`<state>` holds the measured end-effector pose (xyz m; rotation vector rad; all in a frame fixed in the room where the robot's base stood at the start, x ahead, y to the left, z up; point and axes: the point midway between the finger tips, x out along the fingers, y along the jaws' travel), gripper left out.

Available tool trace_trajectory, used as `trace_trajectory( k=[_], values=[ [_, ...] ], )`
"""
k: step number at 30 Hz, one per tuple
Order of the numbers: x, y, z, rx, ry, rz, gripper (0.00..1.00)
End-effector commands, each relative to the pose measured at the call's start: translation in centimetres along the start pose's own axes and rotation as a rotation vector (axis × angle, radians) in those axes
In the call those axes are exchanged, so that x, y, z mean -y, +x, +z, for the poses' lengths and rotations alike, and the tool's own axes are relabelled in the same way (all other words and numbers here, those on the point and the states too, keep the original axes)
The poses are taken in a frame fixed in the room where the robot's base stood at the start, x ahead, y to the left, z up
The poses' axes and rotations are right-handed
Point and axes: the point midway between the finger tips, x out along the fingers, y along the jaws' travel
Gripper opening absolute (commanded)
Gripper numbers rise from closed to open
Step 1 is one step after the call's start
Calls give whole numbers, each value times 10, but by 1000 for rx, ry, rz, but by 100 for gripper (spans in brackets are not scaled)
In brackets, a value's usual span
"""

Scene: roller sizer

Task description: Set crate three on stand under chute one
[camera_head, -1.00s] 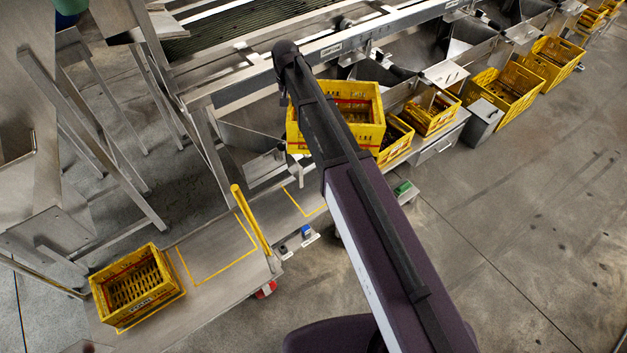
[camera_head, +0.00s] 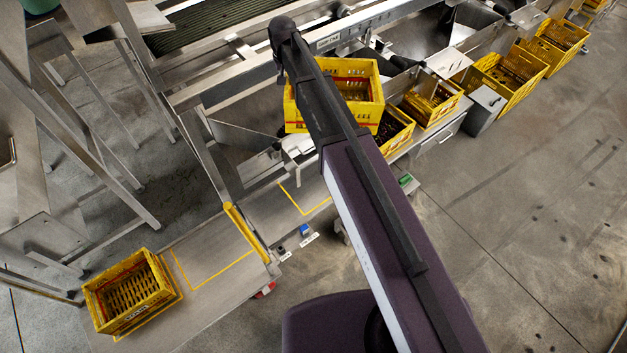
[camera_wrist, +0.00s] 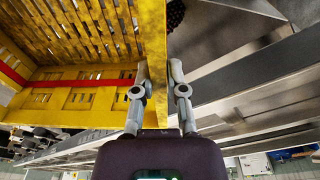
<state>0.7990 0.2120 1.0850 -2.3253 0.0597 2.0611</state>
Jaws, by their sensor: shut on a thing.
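A yellow crate (camera_head: 362,96) with a red stripe is held up in the head view, partly hidden behind my arm. In the wrist view my gripper (camera_wrist: 159,75) is shut on the wall of this crate (camera_wrist: 75,100), one finger on each side; the crate's slatted bottom shows at upper left. I cannot read a number on it. A low metal stand (camera_head: 215,300) runs at lower left, with an empty yellow outline (camera_head: 212,258) and another outline (camera_head: 304,196) further right. Metal chutes (camera_head: 245,140) stand behind the held crate; their numbers are unreadable.
Another yellow crate (camera_head: 133,292) sits at the stand's left end. Several filled crates (camera_head: 432,100) line the right, beside a grey box (camera_head: 484,110). The floor at right is clear.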

Motion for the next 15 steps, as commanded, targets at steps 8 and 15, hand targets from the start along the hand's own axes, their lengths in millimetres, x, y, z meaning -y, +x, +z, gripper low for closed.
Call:
trace_trajectory(
  k=[8,15],
  values=[
    [8,0,2,0,-10,0,0],
    [13,-1,4,0,-16,-1,0]
  ],
)
